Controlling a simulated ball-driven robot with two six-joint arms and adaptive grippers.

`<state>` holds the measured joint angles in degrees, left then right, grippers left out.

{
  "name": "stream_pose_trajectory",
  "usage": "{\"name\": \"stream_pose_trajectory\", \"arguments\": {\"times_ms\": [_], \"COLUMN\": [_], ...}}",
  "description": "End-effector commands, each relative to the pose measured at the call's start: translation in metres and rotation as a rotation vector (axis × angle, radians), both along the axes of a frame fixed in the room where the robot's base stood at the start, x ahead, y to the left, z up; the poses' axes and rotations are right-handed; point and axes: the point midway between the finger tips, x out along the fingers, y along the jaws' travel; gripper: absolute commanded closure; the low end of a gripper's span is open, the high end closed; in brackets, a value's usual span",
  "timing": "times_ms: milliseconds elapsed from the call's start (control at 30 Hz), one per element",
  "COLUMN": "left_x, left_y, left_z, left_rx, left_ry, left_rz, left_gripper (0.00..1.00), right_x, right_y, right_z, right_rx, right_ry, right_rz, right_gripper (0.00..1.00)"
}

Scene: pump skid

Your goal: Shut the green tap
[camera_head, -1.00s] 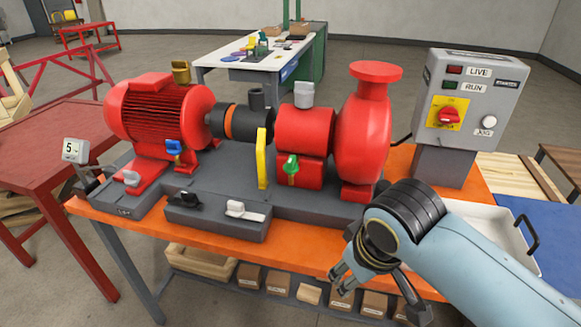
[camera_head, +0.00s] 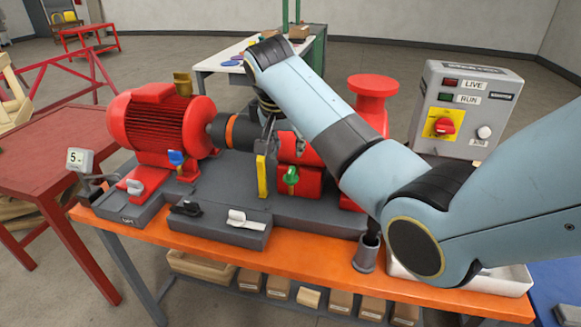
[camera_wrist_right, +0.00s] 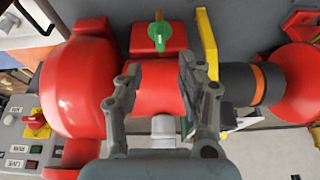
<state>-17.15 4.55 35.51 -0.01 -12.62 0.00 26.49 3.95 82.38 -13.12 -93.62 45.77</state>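The green tap (camera_head: 291,177) is on the front of a red block below the red pump casing. Its small handle stands upright in the head view. In the right wrist view the green tap (camera_wrist_right: 160,32) is at the top middle, beyond my fingertips. My right gripper (camera_wrist_right: 163,80) is open and empty, its two fingers apart over the red cylindrical casing (camera_wrist_right: 157,92). Nothing touches the tap in these views. My left gripper does not show.
A yellow lever (camera_head: 262,176) stands just left of the tap. A blue tap (camera_head: 176,158) is below the red motor (camera_head: 160,125). A grey block with black and white handles (camera_head: 236,222) lies in front. The control box (camera_head: 465,110) stands right.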

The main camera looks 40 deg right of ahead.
Motion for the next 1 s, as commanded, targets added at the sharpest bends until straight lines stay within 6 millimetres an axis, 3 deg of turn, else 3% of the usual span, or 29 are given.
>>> {"name": "stream_pose_trajectory", "arguments": {"times_ms": [300,400,867,1000], "left_x": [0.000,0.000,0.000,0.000], "left_y": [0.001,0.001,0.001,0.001], "left_z": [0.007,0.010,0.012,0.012], "left_rx": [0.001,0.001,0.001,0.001], "left_ry": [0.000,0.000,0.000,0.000], "left_rz": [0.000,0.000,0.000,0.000], "left_gripper": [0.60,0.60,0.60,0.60], "right_x": [0.015,0.019,0.022,0.022], "right_y": [-0.020,-0.023,-0.026,-0.026], "right_z": [-0.060,-0.070,-0.083,-0.083], "right_rx": [0.001,0.000,0.001,0.000], "right_ry": [0.004,0.001,-0.001,-0.001], "right_rz": [0.001,0.002,0.003,0.003], "right_gripper": [0.62,0.62,0.62,0.79]}}
